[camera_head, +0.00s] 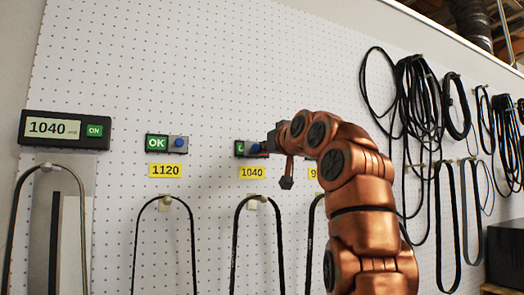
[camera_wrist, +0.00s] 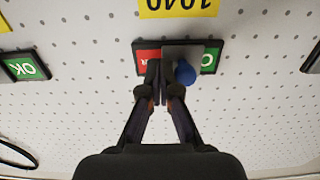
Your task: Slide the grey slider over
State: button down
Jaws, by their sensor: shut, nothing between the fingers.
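The grey slider (camera_wrist: 185,50) with its round blue knob (camera_wrist: 186,73) sits in a black-framed panel above the yellow 1040 label (camera_head: 252,172). In the wrist view, which is upside down, a red field (camera_wrist: 147,55) shows left of the slider and a partly covered green field (camera_wrist: 209,60) right of it. My gripper (camera_wrist: 159,68) is shut and empty, its fingertips beside the knob on the red side. Whether they touch the knob or slider is unclear. In the head view my gripper (camera_head: 264,147) partly hides the panel's right end.
A second slider panel (camera_head: 167,143) at 1120 shows green OK at left and its grey slider at right. A 1040 display (camera_head: 66,130) hangs at far left. Black belts (camera_head: 257,205) hang below the labels, with more belts (camera_head: 418,95) at right.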

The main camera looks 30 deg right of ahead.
jog(key=shift+a, duration=0.3)
jog(key=shift+w+a, duration=0.1)
jog(key=shift+a, duration=0.35)
jog(key=s+b, duration=0.2)
jog(key=s, duration=0.5)
jog(key=shift+d+b, duration=0.3)
jog(key=shift+d, duration=0.1)
jog(key=shift+s, duration=0.15)
